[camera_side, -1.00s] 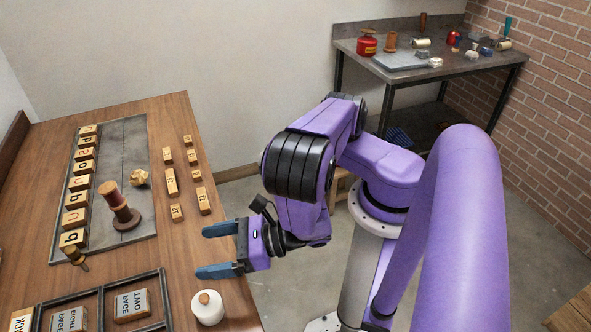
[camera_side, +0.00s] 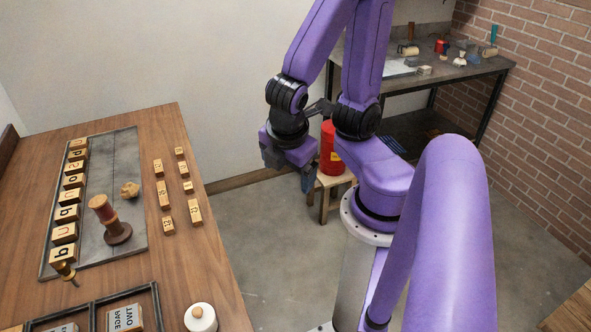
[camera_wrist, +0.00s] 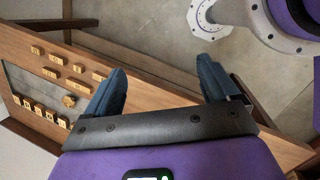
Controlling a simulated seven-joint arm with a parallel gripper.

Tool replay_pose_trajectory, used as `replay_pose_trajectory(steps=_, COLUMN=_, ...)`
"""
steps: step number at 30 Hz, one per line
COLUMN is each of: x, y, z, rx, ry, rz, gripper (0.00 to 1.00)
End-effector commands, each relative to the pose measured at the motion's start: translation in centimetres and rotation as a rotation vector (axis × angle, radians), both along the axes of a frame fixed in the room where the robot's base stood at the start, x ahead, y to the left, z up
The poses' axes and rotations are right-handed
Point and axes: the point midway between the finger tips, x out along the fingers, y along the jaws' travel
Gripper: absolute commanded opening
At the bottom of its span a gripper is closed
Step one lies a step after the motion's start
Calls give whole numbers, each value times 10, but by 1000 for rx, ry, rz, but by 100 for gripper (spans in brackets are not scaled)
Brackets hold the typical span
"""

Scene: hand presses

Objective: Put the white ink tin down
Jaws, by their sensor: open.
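The white ink tin (camera_side: 200,318) stands upright on the wooden table near its right edge, at the bottom of the side view. It has a brown knob on top, and its base is cut off by the picture edge. My gripper (camera_side: 308,182) is well away from it, out past the table's right edge and further back. In the wrist view my gripper (camera_wrist: 162,75) has its two blue fingers spread apart with nothing between them. The tin does not show in the wrist view.
A metal frame (camera_side: 92,305) with type blocks lies left of the tin. A grey slab (camera_side: 112,175) holds letter blocks and a turned stamp (camera_side: 108,215). A red canister (camera_side: 331,150) stands on a stool (camera_side: 325,203) close beside my gripper. A cluttered bench (camera_side: 425,78) is behind.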

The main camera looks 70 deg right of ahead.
Motion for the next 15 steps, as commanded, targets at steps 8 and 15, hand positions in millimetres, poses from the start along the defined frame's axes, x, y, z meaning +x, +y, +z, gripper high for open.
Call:
replay_pose_trajectory(steps=8, x=-24, y=27, z=23, rx=309, ry=73, rz=-162, gripper=88)
replay_pose_trajectory(steps=15, x=-25, y=29, z=25, rx=327, ry=78, rz=-169, gripper=88)
